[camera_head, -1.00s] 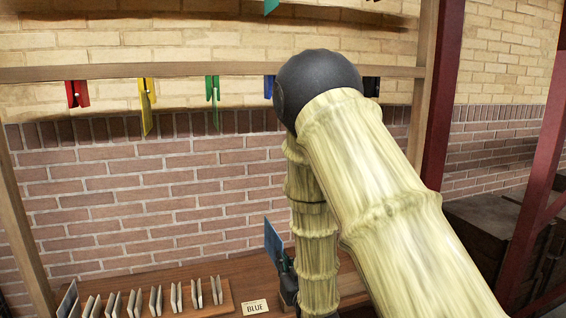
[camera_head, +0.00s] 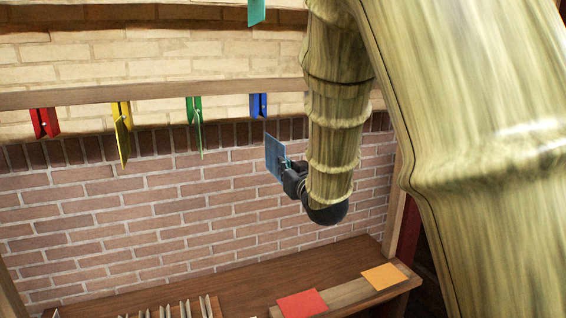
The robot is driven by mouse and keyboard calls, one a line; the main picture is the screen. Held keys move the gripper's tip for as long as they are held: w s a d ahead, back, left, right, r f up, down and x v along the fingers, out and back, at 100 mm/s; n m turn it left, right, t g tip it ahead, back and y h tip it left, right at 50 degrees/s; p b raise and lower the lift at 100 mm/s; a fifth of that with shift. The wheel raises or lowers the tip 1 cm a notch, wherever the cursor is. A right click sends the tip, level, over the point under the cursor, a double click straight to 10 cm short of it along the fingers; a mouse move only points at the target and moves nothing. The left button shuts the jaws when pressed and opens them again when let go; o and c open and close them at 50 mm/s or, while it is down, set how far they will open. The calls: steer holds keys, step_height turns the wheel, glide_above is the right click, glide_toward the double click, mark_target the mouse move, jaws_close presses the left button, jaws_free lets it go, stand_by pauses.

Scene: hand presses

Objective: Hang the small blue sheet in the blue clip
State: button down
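The small blue sheet (camera_head: 273,158) is upright and raised well above the bench, just below and slightly right of the blue clip. My gripper (camera_head: 286,169) is shut on the sheet's right side; its fingertips are partly hidden by the sheet. The blue clip (camera_head: 258,106) hangs from the wooden rail (camera_head: 170,93), and I see no sheet in it. A small gap shows between the clip's lower end and the sheet's top edge. How far apart they are in depth I cannot tell.
A red clip (camera_head: 45,122), a yellow clip (camera_head: 122,115) and a green clip (camera_head: 194,109) hang left on the same rail. A teal sheet (camera_head: 256,11) hangs above. A red sheet (camera_head: 303,303) and an orange sheet (camera_head: 385,276) lie on the bench (camera_head: 240,284).

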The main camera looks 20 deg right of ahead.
mark_target(268, 143)
steer(key=shift+w+a+r+p, duration=0.2)
steer(key=shift+w+p, duration=0.4)
steer(key=shift+w, duration=1.45)
steer(key=shift+w+a+r+p, duration=0.15)
steer(key=shift+w+p, duration=0.45)
steer(key=shift+w, duration=1.4)
steer(key=shift+w+a+r+p, duration=0.2)
steer(key=shift+w+p, duration=0.4)
steer(key=shift+w, duration=1.45)
steer(key=shift+w+r, duration=0.1)
steer(key=shift+r, duration=0.5)
steer(key=shift+r+p, duration=0.5)
steer(key=shift+r, duration=0.25)
steer(key=shift+b, duration=0.5)
steer(key=shift+r+p, duration=0.8)
steer(key=shift+r, duration=1.45)
steer(key=c, duration=1.3)
jaws_free()
